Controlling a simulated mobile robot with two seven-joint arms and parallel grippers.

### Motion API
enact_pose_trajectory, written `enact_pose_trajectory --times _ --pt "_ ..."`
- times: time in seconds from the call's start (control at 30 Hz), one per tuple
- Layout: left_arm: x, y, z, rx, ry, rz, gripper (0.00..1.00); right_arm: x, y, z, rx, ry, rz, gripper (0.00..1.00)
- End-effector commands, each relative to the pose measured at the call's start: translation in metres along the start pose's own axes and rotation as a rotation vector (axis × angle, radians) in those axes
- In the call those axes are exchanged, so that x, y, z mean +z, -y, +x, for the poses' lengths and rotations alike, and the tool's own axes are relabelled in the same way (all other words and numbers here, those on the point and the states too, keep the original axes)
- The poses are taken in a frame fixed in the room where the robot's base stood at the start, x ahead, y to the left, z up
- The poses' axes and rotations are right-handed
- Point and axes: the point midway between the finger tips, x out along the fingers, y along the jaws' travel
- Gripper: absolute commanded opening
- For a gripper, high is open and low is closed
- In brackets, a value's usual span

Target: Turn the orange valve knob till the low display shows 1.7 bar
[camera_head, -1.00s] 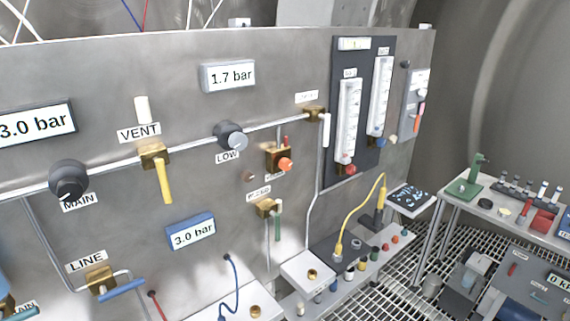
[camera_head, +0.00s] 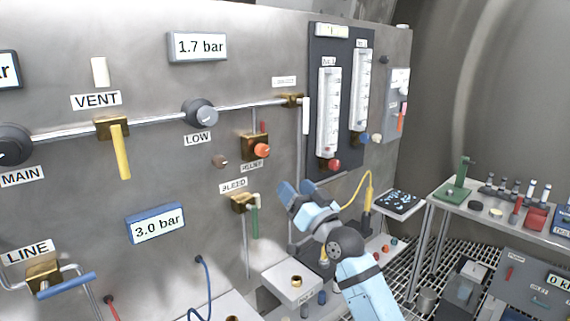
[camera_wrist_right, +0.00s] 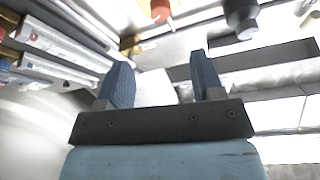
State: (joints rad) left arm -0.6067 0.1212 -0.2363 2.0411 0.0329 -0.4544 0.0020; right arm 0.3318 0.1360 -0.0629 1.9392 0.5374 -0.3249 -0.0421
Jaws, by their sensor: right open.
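The orange knob (camera_head: 262,150) sits on a brass valve body on the panel, right of the LOW label. The low display (camera_head: 198,46), above the dark LOW knob (camera_head: 200,113), reads 1.7 bar. My right gripper (camera_head: 298,189) is open and empty, below and to the right of the orange knob and apart from it. In the right wrist view the open fingers (camera_wrist_right: 160,82) show, with the orange knob (camera_wrist_right: 160,10) beyond them at the top edge. My left gripper is out of view.
A blue-framed display (camera_head: 155,223) reads 3.0 bar. The yellow VENT lever (camera_head: 120,152), green BLEED handle (camera_head: 255,222) and blue LINE handle (camera_head: 66,286) stick out from the panel. Flow tubes (camera_head: 329,112) stand right of the knob. A yellow cable (camera_head: 357,190) rises behind my right arm.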

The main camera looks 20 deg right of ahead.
Motion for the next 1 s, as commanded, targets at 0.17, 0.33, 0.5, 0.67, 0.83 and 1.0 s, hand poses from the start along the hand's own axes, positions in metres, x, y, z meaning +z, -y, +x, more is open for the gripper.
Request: enact_pose_trajectory --times 0.17,0.33,0.5,0.67,0.83,1.0 --pt "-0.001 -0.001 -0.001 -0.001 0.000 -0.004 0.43 -0.005 0.000 0.017 -0.003 -0.008 0.005 0.61" --pt "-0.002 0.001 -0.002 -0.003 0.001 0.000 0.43 -0.005 0.001 0.050 -0.003 -0.008 0.005 0.61" --pt "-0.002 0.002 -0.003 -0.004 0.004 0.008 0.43 -0.005 0.001 0.087 -0.003 -0.008 0.003 0.61" --pt "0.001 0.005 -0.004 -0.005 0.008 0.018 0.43 -0.005 0.001 0.115 -0.003 -0.006 0.004 0.61" --pt "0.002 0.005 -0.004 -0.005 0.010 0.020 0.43 -0.004 0.000 0.133 -0.002 -0.006 0.003 0.61" --pt "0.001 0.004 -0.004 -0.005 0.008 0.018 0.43 -0.004 0.000 0.139 -0.002 -0.006 0.003 0.61"
